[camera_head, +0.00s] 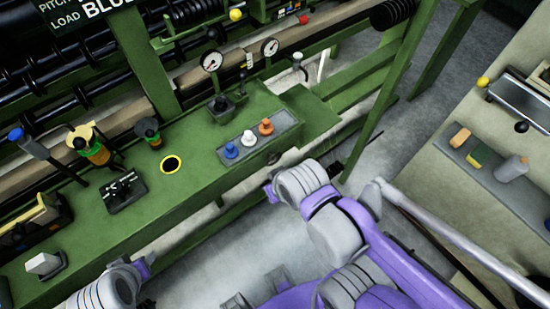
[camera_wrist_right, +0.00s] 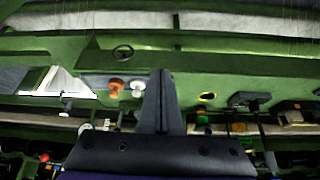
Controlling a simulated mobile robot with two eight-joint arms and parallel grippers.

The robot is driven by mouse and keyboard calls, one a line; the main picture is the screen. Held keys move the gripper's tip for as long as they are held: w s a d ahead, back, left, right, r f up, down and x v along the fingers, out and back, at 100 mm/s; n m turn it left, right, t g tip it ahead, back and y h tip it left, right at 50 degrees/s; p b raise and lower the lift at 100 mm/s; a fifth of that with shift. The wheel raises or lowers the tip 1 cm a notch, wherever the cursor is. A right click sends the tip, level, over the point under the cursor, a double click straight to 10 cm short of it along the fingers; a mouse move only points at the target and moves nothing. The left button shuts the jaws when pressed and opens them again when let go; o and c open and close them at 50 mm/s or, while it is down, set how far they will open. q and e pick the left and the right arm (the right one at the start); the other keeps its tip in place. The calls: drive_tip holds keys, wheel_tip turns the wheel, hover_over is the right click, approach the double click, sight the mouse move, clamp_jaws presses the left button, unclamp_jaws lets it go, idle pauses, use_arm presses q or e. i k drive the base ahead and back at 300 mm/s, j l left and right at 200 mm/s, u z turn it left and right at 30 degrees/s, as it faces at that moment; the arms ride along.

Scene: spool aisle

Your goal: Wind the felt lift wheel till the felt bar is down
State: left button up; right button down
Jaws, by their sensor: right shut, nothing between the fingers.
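In the right wrist view a small dark wheel (camera_wrist_right: 122,52) sits on the green console's face, left of my right gripper. It looks like the lift wheel; in the head view only a small dark part (camera_head: 272,158) shows at the console's front edge. My right gripper (camera_wrist_right: 162,76) is shut and empty, its fingers apart from the wheel in that picture. A long beige bar (camera_head: 205,78) runs behind the console in the head view; I cannot tell whether it is the felt bar or how high it stands.
The green console (camera_head: 195,205) carries a grey tray with blue (camera_head: 231,151), white (camera_head: 248,138) and orange (camera_head: 265,127) pegs, a yellow-rimmed hole (camera_head: 171,164) and levers. Two gauges (camera_head: 270,47) stand behind. A bench (camera_head: 445,100) is at right, with grey floor between.

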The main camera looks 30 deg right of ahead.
sight(272, 156)
drive_tip(key=u, duration=0.4)
drive_tip(key=k+l+u, duration=0.6)
drive_tip(key=l+u, duration=0.2)
drive_tip(key=k+l, duration=0.15)
drive_tip(key=l, duration=0.25)
drive_tip(key=k+l, duration=0.15)
drive_tip(key=l, duration=0.2)
drive_tip(key=k+l+u, duration=0.1)
drive_tip(key=l, duration=0.3)
drive_tip(key=k, duration=0.05)
